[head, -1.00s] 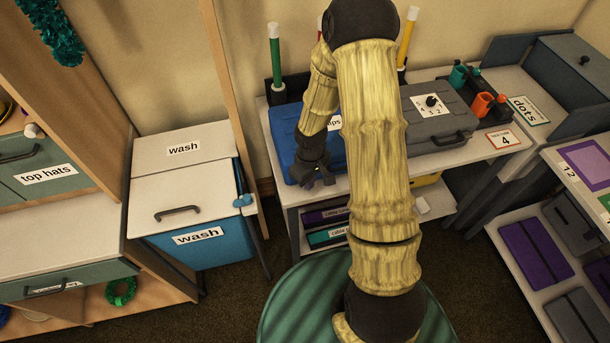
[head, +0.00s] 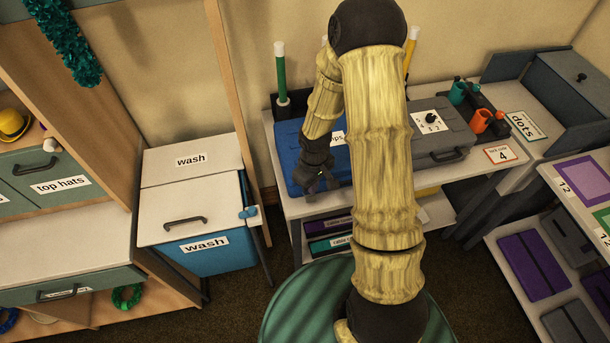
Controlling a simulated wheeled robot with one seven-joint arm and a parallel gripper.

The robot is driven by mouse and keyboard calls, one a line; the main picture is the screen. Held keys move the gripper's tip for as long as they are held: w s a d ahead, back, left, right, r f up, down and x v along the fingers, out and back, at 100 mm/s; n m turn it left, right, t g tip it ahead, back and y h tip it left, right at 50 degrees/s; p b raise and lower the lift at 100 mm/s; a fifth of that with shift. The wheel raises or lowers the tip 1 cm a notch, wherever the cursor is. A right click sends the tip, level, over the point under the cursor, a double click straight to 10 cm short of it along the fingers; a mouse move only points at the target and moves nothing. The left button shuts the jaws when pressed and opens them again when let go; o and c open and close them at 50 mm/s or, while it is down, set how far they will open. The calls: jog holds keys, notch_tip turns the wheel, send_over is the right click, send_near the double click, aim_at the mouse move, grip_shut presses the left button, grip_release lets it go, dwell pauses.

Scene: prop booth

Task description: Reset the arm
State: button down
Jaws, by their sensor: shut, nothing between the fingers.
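My arm rises from the bottom of the head view, bends at a dark upper joint and hangs down on the left side. My gripper (head: 323,186) is dark and shut, with nothing held. It is in front of the blue case (head: 289,152) on the white table (head: 295,205), near that table's front edge. I cannot tell whether it touches the case. My arm hides part of the case and its label.
A grey case (head: 446,130), a holder with teal and orange cups (head: 482,119) and a "dots" sign (head: 526,126) share the table. A "wash" bin (head: 208,251) stands at left. Shelves with a "top hats" drawer (head: 60,187) are far left. A lower rack with purple cases (head: 533,257) is right.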

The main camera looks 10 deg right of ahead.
jog(key=s+r+m+t, duration=0.1)
jog(key=s+r+m, duration=0.2)
jog(key=r, duration=0.6)
jog(key=s+r+m+t, duration=0.1)
jog(key=s+r+m, duration=0.2)
jog(key=s+r, duration=0.4)
notch_tip(320, 180, up, 3)
jog(key=shift+s+r+t, duration=0.15)
jog(key=shift+t, duration=0.15)
